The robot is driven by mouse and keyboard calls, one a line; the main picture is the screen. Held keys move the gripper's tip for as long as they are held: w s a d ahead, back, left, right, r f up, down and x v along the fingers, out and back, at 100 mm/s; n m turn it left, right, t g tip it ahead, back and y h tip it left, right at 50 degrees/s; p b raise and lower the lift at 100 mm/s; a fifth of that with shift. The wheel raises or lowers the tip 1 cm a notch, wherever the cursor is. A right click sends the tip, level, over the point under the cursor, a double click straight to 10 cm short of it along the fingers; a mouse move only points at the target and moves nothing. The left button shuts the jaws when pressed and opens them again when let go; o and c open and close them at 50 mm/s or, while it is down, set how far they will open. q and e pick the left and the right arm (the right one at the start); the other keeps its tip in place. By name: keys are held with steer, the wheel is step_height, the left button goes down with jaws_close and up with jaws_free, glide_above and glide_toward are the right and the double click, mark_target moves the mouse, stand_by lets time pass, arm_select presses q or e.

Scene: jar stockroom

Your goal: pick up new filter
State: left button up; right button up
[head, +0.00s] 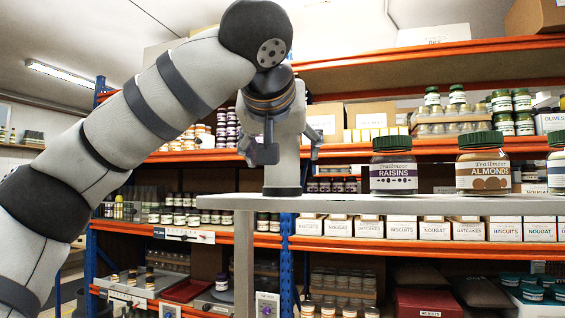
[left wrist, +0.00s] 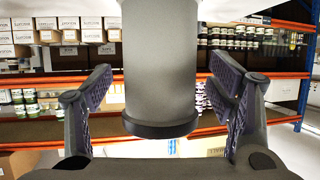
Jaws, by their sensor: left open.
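A smooth grey cylinder with a dark ring at its base, apparently the new filter (head: 283,165), stands upright on the left end of a grey tabletop (head: 420,205). My left gripper (head: 285,148) comes down over it from above, with a finger on either side. In the left wrist view the filter (left wrist: 158,65) stands between the two spread fingers of the left gripper (left wrist: 160,88), with a visible gap on both sides. The gripper is open and holds nothing. The filter's upper end is hidden behind my wrist in the head view. My right gripper is not seen.
A raisins jar (head: 393,165) and an almonds jar (head: 483,163) stand on the same tabletop to the right, with a third jar (head: 556,163) at the picture edge. Bare tabletop separates the filter from the raisins jar. Orange-edged shelves (head: 430,65) with jars and boxes stand behind.

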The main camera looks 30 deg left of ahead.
arm_select(q)
steer(key=c, duration=1.4)
steer(key=shift+o, duration=0.2)
steer(key=shift+r, duration=0.1)
